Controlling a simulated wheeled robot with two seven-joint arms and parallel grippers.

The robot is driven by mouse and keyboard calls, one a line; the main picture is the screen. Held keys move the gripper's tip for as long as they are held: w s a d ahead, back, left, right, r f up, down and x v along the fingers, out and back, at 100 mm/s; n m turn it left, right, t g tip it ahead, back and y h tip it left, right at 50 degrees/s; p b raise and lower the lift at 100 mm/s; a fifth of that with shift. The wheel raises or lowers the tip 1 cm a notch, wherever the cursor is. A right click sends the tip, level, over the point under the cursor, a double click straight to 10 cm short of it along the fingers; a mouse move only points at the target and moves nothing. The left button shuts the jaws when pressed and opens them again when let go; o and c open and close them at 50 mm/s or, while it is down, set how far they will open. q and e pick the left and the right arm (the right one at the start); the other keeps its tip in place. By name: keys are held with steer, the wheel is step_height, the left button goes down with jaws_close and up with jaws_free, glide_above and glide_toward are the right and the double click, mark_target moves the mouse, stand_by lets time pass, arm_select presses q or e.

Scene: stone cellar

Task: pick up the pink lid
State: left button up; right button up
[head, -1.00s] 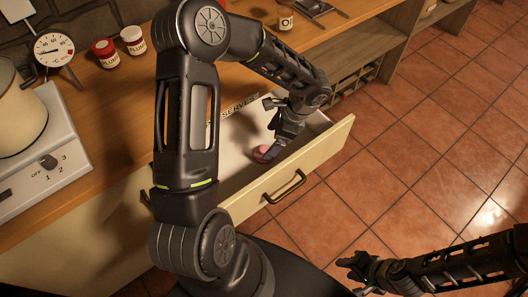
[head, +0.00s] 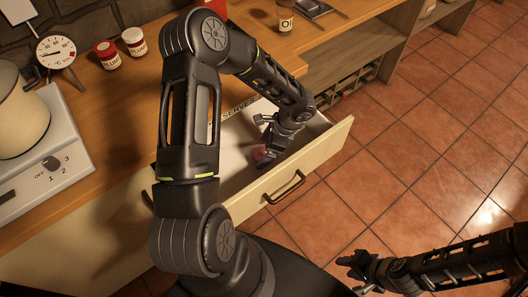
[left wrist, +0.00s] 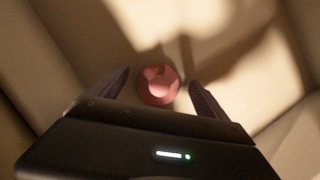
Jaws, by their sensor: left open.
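The pink lid (left wrist: 158,84) lies in the open drawer (head: 238,197). It is round with a raised middle. In the head view the lid (head: 260,154) is mostly hidden by my left gripper. My left gripper (head: 265,160) reaches down into the drawer over the lid. In the left wrist view its two open fingers (left wrist: 157,92) stand on either side of the lid, with gaps between them and it. My right gripper (head: 347,268) is at the bottom right, over the floor and away from the drawer; its jaw state is unclear.
The drawer front has a dark handle (head: 286,187). The tiled floor at right is clear.

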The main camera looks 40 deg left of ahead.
arm_select(q)
steer(key=shift+c, duration=0.5)
steer(key=c, duration=1.3)
